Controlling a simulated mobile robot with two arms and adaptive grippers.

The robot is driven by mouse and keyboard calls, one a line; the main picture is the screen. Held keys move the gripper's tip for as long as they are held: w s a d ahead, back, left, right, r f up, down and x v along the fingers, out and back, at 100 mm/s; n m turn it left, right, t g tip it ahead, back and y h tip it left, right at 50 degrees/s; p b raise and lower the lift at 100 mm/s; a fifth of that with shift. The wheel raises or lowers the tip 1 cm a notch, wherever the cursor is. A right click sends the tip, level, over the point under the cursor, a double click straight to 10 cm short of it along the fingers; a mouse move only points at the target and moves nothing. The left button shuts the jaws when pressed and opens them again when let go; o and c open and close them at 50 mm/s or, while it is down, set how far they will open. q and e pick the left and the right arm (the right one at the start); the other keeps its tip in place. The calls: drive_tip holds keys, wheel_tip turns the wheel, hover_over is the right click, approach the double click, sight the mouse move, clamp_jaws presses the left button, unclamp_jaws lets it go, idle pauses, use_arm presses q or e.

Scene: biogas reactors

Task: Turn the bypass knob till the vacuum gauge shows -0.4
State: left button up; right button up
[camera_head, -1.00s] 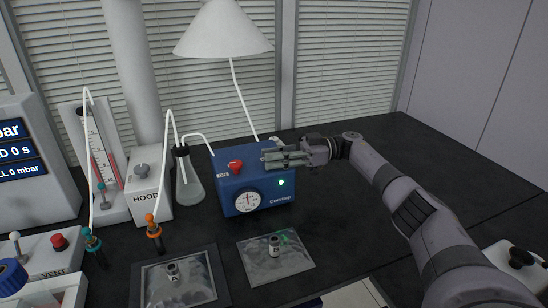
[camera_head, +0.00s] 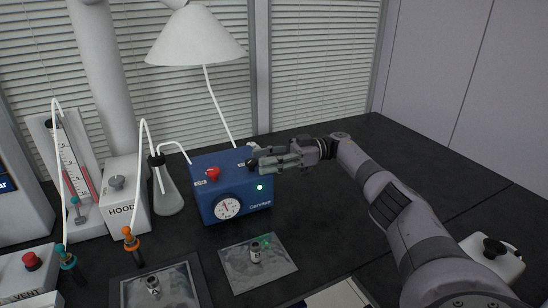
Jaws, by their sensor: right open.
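The blue vacuum pump (camera_head: 232,190) stands on the dark bench. Its round white gauge (camera_head: 228,208) is on the front; the needle is too small to read surely. A red knob (camera_head: 212,174) sits on top at the left. A small dark knob (camera_head: 252,163) is at the top right, partly covered by my right gripper; I cannot read its label. My right gripper (camera_head: 262,162) is open, its fingers pointing left at this dark knob. I cannot tell whether they touch it. My left gripper is out of view.
A flask (camera_head: 167,190) with tubing stands left of the pump, beside the white HOOD box (camera_head: 124,200).

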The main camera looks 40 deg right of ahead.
drive_tip(key=shift+v, duration=1.8)
